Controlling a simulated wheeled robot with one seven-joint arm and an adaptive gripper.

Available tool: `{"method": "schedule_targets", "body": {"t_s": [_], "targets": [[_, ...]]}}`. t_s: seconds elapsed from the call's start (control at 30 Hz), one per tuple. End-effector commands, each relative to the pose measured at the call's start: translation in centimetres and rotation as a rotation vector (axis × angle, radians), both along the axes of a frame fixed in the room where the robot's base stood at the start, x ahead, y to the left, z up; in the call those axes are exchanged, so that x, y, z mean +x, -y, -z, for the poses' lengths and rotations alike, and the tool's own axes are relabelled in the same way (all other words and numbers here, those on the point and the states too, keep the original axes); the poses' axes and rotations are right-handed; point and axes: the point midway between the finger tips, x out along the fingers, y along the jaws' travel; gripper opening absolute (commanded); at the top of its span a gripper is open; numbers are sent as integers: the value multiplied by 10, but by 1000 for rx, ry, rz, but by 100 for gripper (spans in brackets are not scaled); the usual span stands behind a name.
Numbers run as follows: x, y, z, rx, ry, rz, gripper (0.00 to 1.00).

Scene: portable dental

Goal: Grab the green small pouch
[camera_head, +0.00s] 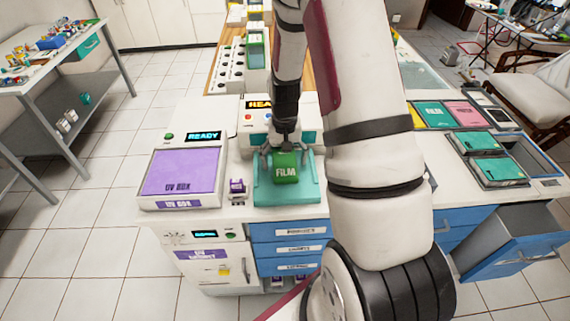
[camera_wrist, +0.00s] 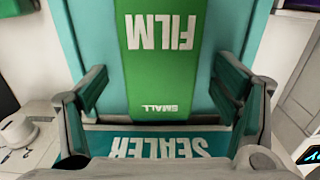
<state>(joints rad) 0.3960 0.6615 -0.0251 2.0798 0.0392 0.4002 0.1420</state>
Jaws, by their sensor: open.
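The green small pouch (camera_head: 286,174) is marked FILM and sits at the teal sealer (camera_head: 262,190) on the counter. In the wrist view the pouch (camera_wrist: 160,75) reads FILM and SMALL, upside down, in front of the teal sealer surface (camera_wrist: 85,50). My gripper (camera_head: 286,156) is just above and around the pouch in the head view. In the wrist view my gripper (camera_wrist: 163,95) is open, with one finger on each side of the pouch and gaps visible between them. The pouch's far end is cut off by the frame.
A UV box (camera_head: 182,172) with a purple lid stands left of the sealer, with a small purple item (camera_head: 237,187) between. Teal cassettes (camera_head: 487,143) lie on the counter at right. An open blue drawer (camera_head: 515,240) juts out at lower right.

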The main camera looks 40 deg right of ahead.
Motion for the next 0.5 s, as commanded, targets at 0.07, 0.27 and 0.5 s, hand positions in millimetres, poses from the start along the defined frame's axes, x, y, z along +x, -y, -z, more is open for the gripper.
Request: {"method": "schedule_targets", "body": {"t_s": [0.07, 0.27, 0.5], "targets": [[0, 0, 0, 0, 0, 0, 82], [0, 0, 0, 0, 0, 0, 39], [0, 0, 0, 0, 0, 0, 29]]}}
